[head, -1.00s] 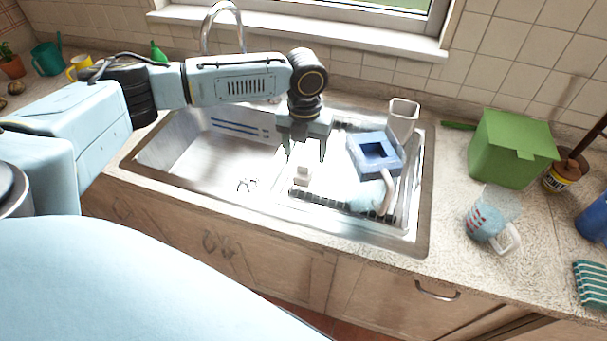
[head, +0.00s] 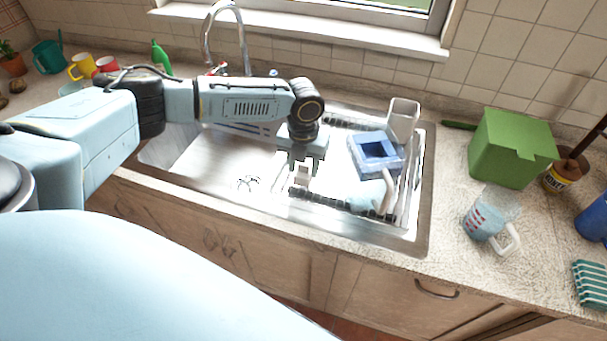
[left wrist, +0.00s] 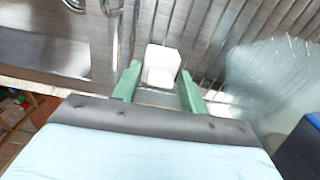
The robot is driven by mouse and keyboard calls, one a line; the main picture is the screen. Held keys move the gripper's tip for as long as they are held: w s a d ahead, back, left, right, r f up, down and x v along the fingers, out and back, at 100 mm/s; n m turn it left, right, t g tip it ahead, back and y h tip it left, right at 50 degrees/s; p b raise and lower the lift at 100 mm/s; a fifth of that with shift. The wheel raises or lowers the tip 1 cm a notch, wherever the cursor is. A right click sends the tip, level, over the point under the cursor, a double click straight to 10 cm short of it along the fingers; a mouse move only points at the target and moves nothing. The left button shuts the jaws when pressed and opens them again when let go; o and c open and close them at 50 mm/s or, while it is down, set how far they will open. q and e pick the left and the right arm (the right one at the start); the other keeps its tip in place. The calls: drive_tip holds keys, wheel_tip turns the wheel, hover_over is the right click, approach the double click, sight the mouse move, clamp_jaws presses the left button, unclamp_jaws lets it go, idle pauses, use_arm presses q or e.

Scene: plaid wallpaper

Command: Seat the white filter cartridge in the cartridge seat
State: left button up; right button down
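The white filter cartridge (head: 302,179) is a small white block standing on the drying-rack side of the sink, and it also shows in the left wrist view (left wrist: 161,66). My left gripper (head: 304,169) is directly above it, pointing down. In the left wrist view its green fingers (left wrist: 159,80) are apart, with the cartridge between and just beyond their tips and a gap at each side. A blue square block with a dark square opening (head: 378,149), which looks like the cartridge seat, stands to the right in the rack. My right gripper is not in view.
A tall pale cup (head: 403,118) stands behind the blue block, and a clear glass mug (head: 374,196) lies in front of it. The sink's left basin (head: 200,165) is empty. A green box (head: 512,147) and a measuring jug (head: 488,215) stand on the right counter.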

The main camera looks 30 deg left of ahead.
use_arm(q)
drive_tip(key=c, duration=0.5)
drive_tip(key=shift+r, duration=0.1)
